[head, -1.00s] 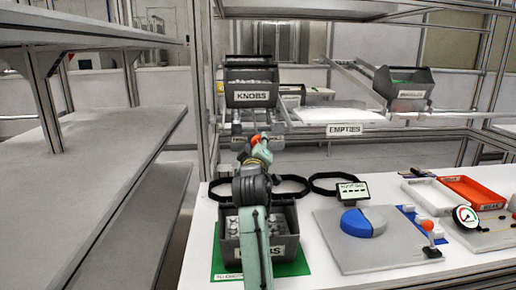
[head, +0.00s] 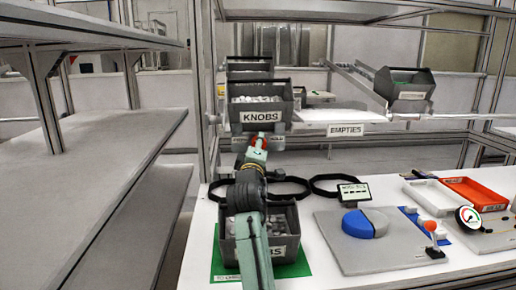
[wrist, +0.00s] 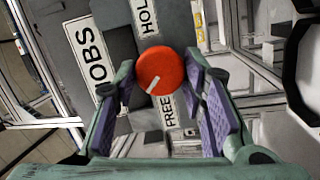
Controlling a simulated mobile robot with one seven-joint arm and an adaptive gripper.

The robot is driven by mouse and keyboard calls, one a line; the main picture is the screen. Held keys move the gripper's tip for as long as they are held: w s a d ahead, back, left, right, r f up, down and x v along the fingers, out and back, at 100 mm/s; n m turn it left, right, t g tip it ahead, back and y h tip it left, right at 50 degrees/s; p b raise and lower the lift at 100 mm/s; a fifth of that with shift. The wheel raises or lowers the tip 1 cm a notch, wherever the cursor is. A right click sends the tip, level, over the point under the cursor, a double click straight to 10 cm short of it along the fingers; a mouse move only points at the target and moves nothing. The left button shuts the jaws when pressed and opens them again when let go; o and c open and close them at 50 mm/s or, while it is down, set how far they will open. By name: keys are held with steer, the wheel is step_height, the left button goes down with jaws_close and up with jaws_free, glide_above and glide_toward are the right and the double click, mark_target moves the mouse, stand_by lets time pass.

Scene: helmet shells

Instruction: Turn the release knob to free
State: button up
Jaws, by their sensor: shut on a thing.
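The release knob (wrist: 160,71) is a round red knob with a white pointer line, between my gripper's two pads in the wrist view. Its pointer slants to the lower left. A HOLD label (wrist: 147,14) lies above it and a FREE label (wrist: 166,112) below it. My gripper (wrist: 163,90) is shut on the knob. In the head view my gripper (head: 258,142) is in front of the rack, just below the front KNOBS bin (head: 261,118), and largely hides the knob.
Another bin (head: 249,66) stands behind the front KNOBS bin. On the bench, a second knobs bin (head: 285,250) sits on a green mat (head: 225,262). A grey plate (head: 350,258) with a blue and grey disc lies to the right. An empties chute (head: 345,129) is at the back.

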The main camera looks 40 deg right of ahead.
stand_by(0.6)
steer(key=o, duration=1.2)
steer(key=shift+c, duration=0.2)
steer(key=v, duration=1.2)
steer(key=shift+f, duration=0.1)
